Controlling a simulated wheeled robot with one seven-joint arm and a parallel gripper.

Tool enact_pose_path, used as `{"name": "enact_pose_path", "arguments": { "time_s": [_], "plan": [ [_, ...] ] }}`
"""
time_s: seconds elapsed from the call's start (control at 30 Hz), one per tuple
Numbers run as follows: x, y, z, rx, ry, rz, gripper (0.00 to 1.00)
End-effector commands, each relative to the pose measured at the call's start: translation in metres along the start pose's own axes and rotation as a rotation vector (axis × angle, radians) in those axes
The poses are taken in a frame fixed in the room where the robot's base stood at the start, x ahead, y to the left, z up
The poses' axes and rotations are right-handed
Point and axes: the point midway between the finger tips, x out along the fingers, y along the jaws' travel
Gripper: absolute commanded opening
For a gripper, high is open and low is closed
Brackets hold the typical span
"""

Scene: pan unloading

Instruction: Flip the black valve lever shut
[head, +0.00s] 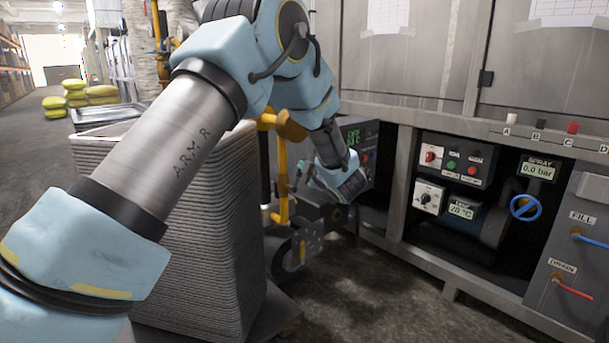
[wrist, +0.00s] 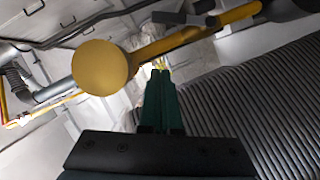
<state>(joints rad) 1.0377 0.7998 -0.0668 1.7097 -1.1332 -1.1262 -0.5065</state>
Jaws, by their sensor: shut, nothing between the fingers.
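My gripper (wrist: 160,72) is shut and empty, its green fingers pressed together and pointing up the wrist view. Beyond and above the fingertips a yellow pipe (wrist: 165,42) crosses the wrist view, with a round yellow end (wrist: 100,67) to the left. A short dark bar (wrist: 182,18) lies across this pipe; it looks like the black valve lever, but I cannot be sure. It appears apart from the fingers. In the head view the yellow pipe (head: 283,168) stands behind my arm, which hides part of it; I cannot make out the lever there.
A tall stack of grey ribbed sheets (head: 215,225) stands beside my arm; it also fills the right of the wrist view (wrist: 250,110). A grey machine cabinet (head: 400,180) with control boxes and a blue handwheel (head: 525,208) is at right. Some floor (head: 400,290) before it is clear.

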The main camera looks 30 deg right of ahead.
Motion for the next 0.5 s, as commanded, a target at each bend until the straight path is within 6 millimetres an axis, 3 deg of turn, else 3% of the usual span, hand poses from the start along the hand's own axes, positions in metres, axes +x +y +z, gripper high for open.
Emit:
{"name": "enact_pose_path", "arguments": {
  "time_s": [0.03,0.23,0.5],
  "plan": [
    [-0.002,-0.006,0.008,-0.007,0.038,0.003,0.00],
    [0.000,-0.009,0.009,-0.022,0.110,0.003,0.00],
    [0.046,-0.011,0.004,-0.022,0.109,0.003,0.00]
  ]
}}
